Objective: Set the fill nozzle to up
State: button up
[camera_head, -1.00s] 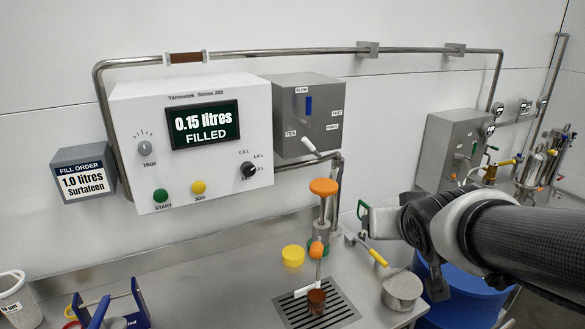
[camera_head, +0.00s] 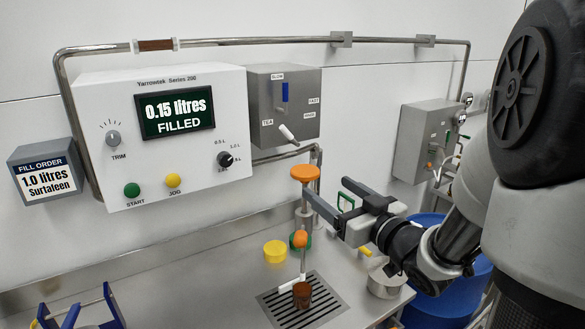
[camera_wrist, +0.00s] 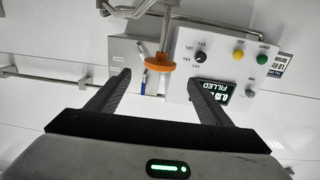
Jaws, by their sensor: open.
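The fill nozzle assembly stands at the counter's middle in the head view. Its orange disc-shaped cap (camera_head: 305,173) sits atop a metal post. Below it, an orange ball (camera_head: 301,238) tops a thin stem reaching down to a brown cup (camera_head: 302,296) on a drain grate. My gripper (camera_head: 322,186) is open and empty, its fingers pointing left at the post just under the cap. The near finger overlaps the post. In the wrist view, upside down, the orange cap (camera_wrist: 160,66) appears between and beyond my fingertips (camera_wrist: 158,80). I cannot tell whether they touch it.
A white control panel (camera_head: 90,95) reads 0.15 litres filled. A grey box (camera_head: 310,85) with a blue lever (camera_head: 285,92) and white lever (camera_head: 287,133) is behind. A yellow cup (camera_head: 276,251), steel pot (camera_head: 383,285) and blue drum (camera_head: 430,308) stand nearby.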

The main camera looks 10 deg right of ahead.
aim_at(297, 166)
jog(key=x, duration=1.4)
jog(key=shift+w+a, duration=0.1)
jog(key=shift+w, duration=0.05)
jog(key=c, duration=1.5)
notch_tip(297, 166, up, 18)
jog(key=p, duration=1)
jog(key=o, duration=1.3)
jog(key=shift+o, duration=1)
jog(key=shift+f, duration=0.15)
